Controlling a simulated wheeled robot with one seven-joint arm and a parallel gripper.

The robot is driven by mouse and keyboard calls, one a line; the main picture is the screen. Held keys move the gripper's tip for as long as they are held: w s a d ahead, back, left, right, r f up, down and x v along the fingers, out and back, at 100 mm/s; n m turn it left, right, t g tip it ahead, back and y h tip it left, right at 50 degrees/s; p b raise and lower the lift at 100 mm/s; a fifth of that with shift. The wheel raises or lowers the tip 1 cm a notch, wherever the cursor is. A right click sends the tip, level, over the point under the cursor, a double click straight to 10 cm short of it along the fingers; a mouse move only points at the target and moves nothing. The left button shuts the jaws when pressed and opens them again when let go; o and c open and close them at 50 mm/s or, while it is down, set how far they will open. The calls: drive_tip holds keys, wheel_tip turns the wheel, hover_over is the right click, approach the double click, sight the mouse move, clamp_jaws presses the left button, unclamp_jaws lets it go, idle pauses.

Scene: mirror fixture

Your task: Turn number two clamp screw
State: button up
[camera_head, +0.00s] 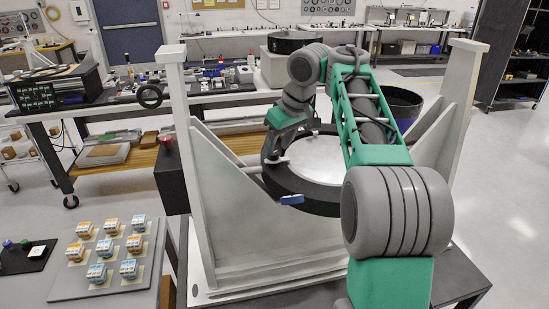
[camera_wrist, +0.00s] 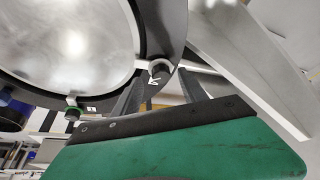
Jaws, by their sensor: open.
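The round mirror (camera_head: 318,160) sits in a dark ring (camera_head: 312,197) held by a pale upright frame (camera_head: 225,215). In the wrist view the mirror (camera_wrist: 65,40) fills the upper left. A grey clamp screw (camera_wrist: 160,69) is at the ring's lower right edge, with a small label beside it too unclear to read. My gripper (camera_wrist: 161,80) is open, its two dark fingers on either side of this screw; I cannot tell whether they touch it. In the head view my gripper (camera_head: 277,147) is at the ring's left side, partly hidden.
A blue piece (camera_head: 291,199) projects from the ring's front lower edge. The frame's right post (camera_head: 455,100) stands close to my arm. A board with several small blue and orange blocks (camera_head: 105,290) lies at the lower left. A workbench (camera_head: 120,105) stands behind the frame.

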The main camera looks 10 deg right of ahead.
drive_tip(key=shift+b+x, duration=0.3)
drive_tip(key=shift+x, duration=0.65)
clamp_jaws()
